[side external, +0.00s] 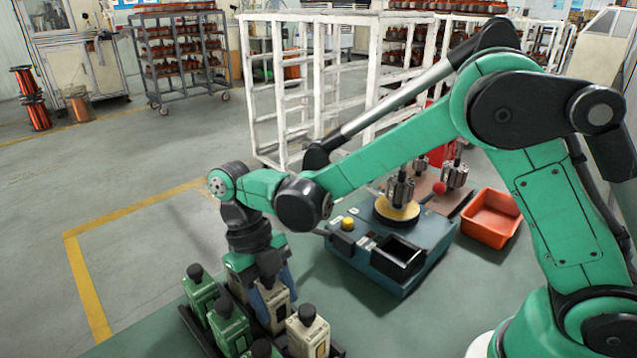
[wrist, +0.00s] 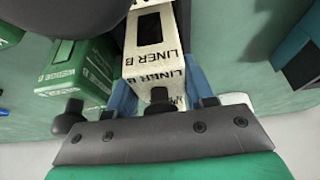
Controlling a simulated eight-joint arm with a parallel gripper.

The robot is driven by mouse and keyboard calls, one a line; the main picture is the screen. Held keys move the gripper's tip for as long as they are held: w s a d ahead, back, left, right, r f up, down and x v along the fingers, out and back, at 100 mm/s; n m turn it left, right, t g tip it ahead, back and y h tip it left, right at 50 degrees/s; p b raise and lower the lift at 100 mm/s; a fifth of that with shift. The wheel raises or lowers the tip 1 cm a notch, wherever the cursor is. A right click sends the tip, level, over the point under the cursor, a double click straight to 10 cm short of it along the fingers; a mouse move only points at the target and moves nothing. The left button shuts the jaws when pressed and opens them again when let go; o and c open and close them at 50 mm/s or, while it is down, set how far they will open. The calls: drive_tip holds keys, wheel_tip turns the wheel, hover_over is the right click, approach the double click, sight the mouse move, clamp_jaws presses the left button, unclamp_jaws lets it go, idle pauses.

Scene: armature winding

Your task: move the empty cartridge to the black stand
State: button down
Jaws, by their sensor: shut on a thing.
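A cream cartridge (side external: 277,309) marked LINER B stands among other cartridges, partly hidden by my gripper (side external: 268,290). In the wrist view the same cartridge (wrist: 153,68) has a dark window, and the blue fingers of my gripper (wrist: 160,92) are shut on its two sides. Green cartridges (side external: 201,291) and (side external: 230,328) stand to its left, and another cream cartridge (side external: 307,333) to its right, in a black rack (side external: 193,322). I cannot tell whether the held cartridge touches the rack. A black open-topped holder (side external: 399,257) sits on the front of the blue machine.
The blue machine (side external: 372,272) carries a yellow button (side external: 348,223) and a yellow disc with an armature (side external: 400,190). An orange bin (side external: 490,219) stands to its right. Another green cartridge (wrist: 70,75) is close beside the held one. The green bench between rack and machine is clear.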

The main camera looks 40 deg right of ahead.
drive_tip(key=shift+c, duration=1.2)
unclamp_jaws()
drive_tip(key=shift+r, duration=0.1)
drive_tip(key=shift+r, duration=2.2)
